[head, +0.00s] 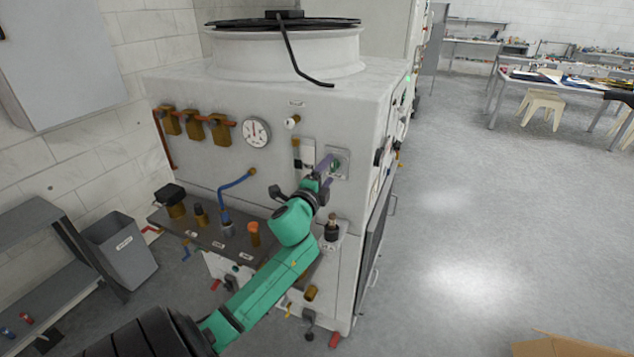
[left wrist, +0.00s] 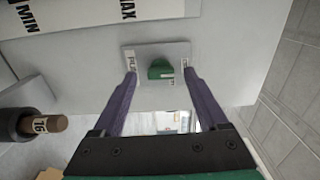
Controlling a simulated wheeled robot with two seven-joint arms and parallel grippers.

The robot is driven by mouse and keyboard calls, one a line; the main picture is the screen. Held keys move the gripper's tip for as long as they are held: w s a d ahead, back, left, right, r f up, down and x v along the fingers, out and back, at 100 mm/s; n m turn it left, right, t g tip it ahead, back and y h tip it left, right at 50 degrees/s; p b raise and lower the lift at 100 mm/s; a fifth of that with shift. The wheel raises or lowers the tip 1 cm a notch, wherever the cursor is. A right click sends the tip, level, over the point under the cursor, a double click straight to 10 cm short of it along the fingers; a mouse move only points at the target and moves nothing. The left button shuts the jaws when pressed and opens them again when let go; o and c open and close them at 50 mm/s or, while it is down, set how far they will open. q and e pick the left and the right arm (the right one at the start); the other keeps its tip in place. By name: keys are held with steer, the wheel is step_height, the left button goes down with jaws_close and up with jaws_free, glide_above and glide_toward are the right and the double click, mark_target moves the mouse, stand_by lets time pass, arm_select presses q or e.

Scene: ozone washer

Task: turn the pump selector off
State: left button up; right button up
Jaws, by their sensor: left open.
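The pump selector is a green knob (left wrist: 158,69) on a square grey plate (left wrist: 178,50) on the machine's front panel. In the head view the plate (head: 342,158) is partly hidden by my gripper. My left gripper (head: 325,166) is at the panel just in front of the plate. In the left wrist view its two purple fingers (left wrist: 160,76) stand open, one on each side of the knob, with a gap to it on both sides. I cannot tell whether the fingertips touch the plate. Small labels flank the knob, partly covered by the fingers.
The white washer cabinet (head: 230,90) carries a round gauge (head: 256,132), brown valves (head: 195,126) and a blue pipe (head: 224,195) left of my arm. A black-tipped fitting (head: 331,228) stands below my gripper. A grey bin (head: 120,250) stands left. The floor at right is open.

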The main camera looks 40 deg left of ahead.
arm_select(q)
steer(key=b+v, duration=0.2)
steer(key=v, duration=1.1)
steer(key=shift+b, duration=0.35)
steer(key=shift+s, duration=0.1)
